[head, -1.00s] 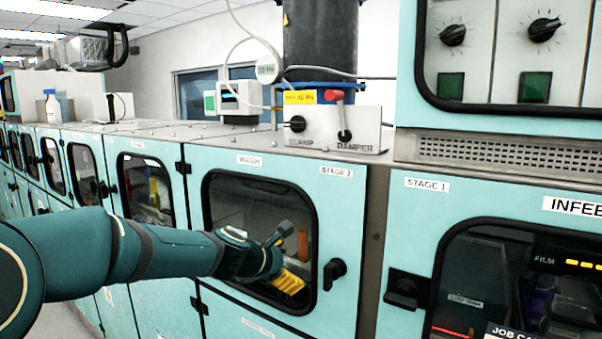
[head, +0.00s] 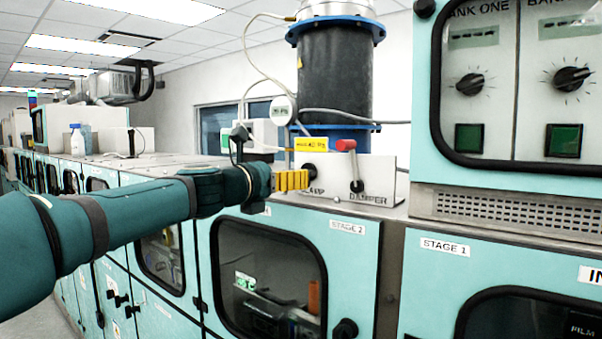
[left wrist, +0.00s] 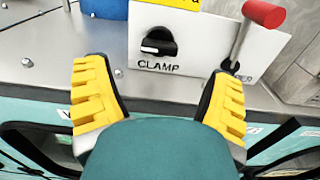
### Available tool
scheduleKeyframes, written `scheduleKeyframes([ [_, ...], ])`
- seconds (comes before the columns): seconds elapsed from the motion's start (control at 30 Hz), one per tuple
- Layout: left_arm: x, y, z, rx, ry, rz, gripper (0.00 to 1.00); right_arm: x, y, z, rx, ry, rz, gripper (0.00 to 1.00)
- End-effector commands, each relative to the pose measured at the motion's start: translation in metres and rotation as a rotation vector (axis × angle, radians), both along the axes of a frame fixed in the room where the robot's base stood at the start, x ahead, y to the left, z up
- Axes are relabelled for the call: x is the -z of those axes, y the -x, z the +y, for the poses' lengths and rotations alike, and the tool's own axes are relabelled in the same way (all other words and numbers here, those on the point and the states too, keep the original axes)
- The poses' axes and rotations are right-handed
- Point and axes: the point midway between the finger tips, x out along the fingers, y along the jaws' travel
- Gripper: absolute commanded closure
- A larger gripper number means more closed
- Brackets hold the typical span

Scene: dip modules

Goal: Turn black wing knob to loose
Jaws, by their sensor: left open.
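The black wing knob (left wrist: 158,42) sits above the word CLAMP on a white panel (left wrist: 190,58). In the left wrist view its wing lies roughly level, with a pale mark on the left part. In the head view the knob (head: 308,169) is partly hidden by my left gripper (head: 303,181). My left gripper also shows in the left wrist view (left wrist: 158,78), its two yellow-padded fingers open and empty on either side, below the knob. The fingers appear short of the knob and not touching it. My right gripper is not in view.
A red-handled damper lever (head: 349,160) stands right of the knob on the same panel. A black duct (head: 336,80) rises behind it. Teal cabinets with windowed doors (head: 265,275) run below, with a grey metal top (left wrist: 40,60).

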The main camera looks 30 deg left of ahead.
Motion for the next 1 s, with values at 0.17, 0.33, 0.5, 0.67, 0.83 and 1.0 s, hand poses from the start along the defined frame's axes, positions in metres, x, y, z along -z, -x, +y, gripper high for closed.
scheduleKeyframes([
  [0.17, 0.000, -0.034, -0.003, 0.001, 0.001, 0.001, 0.17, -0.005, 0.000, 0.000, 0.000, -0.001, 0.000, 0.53],
  [0.33, 0.000, -0.052, -0.004, 0.000, -0.001, 0.000, 0.17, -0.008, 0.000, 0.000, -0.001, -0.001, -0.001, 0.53],
  [0.5, 0.000, -0.060, -0.005, -0.001, -0.001, -0.001, 0.17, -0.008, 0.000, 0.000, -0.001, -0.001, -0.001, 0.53],
  [0.67, 0.000, -0.061, -0.005, -0.001, -0.001, -0.001, 0.17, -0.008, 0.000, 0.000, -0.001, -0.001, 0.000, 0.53],
  [0.83, 0.000, -0.060, -0.005, -0.001, -0.001, -0.001, 0.38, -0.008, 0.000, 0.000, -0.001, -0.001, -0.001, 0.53],
  [1.0, 0.000, -0.060, -0.005, -0.001, -0.001, 0.000, 0.86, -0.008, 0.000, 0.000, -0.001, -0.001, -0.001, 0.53],
])
